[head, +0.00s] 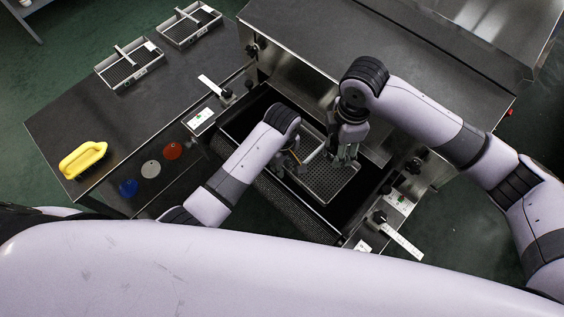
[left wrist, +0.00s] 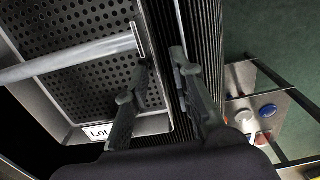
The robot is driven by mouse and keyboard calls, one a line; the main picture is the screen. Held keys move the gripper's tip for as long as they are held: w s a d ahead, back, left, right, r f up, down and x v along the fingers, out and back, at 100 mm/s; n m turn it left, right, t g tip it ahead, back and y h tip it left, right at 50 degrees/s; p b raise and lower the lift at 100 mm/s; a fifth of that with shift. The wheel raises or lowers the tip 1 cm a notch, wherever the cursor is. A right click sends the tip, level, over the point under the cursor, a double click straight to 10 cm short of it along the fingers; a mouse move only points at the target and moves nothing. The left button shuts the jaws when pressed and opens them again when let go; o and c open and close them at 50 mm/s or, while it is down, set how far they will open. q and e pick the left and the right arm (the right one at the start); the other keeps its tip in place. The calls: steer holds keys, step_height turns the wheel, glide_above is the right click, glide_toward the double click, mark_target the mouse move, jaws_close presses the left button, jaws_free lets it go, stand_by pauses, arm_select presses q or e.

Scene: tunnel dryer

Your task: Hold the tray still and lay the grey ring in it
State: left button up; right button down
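The tray (head: 328,184) is a metal box with a perforated floor, lying on the dark belt in front of the dryer opening. It also fills the left of the left wrist view (left wrist: 85,95), with a round bar across it and a label on its near wall. My left gripper (head: 292,163) is at the tray's left side. In the left wrist view its fingers (left wrist: 160,68) stand apart, one on each side of the tray's wall. My right gripper (head: 344,158) points down over the tray's back part. I cannot make out the grey ring in either view.
Two similar trays with bars (head: 129,65) (head: 189,24) stand on the dark side table (head: 130,110). A yellow handled object (head: 83,159) lies at its left end. Blue, grey and red round parts (head: 150,169) sit along its front. The dryer hood (head: 400,40) rises behind the belt.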

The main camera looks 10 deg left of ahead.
arm_select(q)
jaws_close()
stand_by(0.6)
